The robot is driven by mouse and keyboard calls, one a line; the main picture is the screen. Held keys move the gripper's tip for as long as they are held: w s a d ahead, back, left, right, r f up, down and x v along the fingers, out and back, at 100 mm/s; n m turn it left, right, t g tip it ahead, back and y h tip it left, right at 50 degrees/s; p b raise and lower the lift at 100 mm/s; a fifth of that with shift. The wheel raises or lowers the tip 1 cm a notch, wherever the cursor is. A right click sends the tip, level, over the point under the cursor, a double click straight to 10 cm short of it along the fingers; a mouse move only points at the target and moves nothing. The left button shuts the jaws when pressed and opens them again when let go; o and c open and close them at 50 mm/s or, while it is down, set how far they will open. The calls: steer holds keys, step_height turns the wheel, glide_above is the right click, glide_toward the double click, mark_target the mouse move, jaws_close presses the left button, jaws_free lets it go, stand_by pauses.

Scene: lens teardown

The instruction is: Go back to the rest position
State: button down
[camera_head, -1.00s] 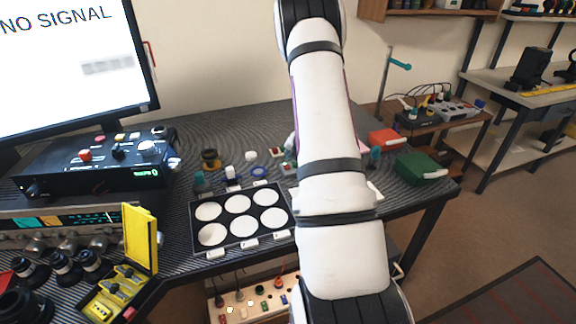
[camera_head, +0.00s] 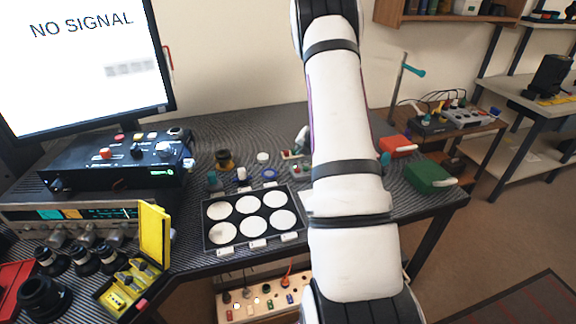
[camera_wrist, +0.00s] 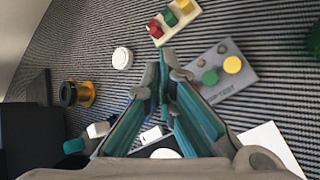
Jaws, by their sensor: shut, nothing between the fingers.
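My gripper (camera_wrist: 164,78) shows in the wrist view, its two teal-and-grey fingers meeting at the tips with nothing held. It points down over the striped workbench (camera_wrist: 120,30). A grey plate with a yellow and a green knob (camera_wrist: 215,78) lies to the right of the fingertips. A white round cap (camera_wrist: 122,58) lies to their left. In the head view my white arm reaches over the bench and hides the gripper.
A tray of white discs (camera_head: 250,240) lies left of my arm. A yellow case (camera_head: 152,235) stands open at the front left. Red (camera_head: 396,146) and green (camera_head: 430,178) boxes sit at right. A monitor (camera_head: 80,70) stands at the back left.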

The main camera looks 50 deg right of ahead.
stand_by(0.3)
steer(key=w+a+r+m+h, duration=0.15)
steer(key=a+r+m, duration=0.55)
steer(key=r, duration=0.8)
steer(key=s+a+r+m+g, duration=0.1)
steer(key=s+a+r+m, duration=0.1)
steer(key=a+r, duration=0.4)
steer(key=s+a+r+m, duration=0.2)
steer(key=a+r+m, duration=0.1)
steer(key=a, duration=0.4)
steer(key=s+a+r+m+g+y, duration=0.1)
steer(key=s+a+m, duration=0.4)
steer(key=s+a, duration=0.7)
steer(key=s+a+r+m+g+y, duration=0.2)
steer(key=s+a+r+m+y, duration=0.1)
steer(key=s+a, duration=1)
steer(key=shift+s+a+m+y+p, duration=0.15)
steer(key=shift+a+m+y+p, duration=0.25)
steer(key=shift+a+m+y, duration=0.45)
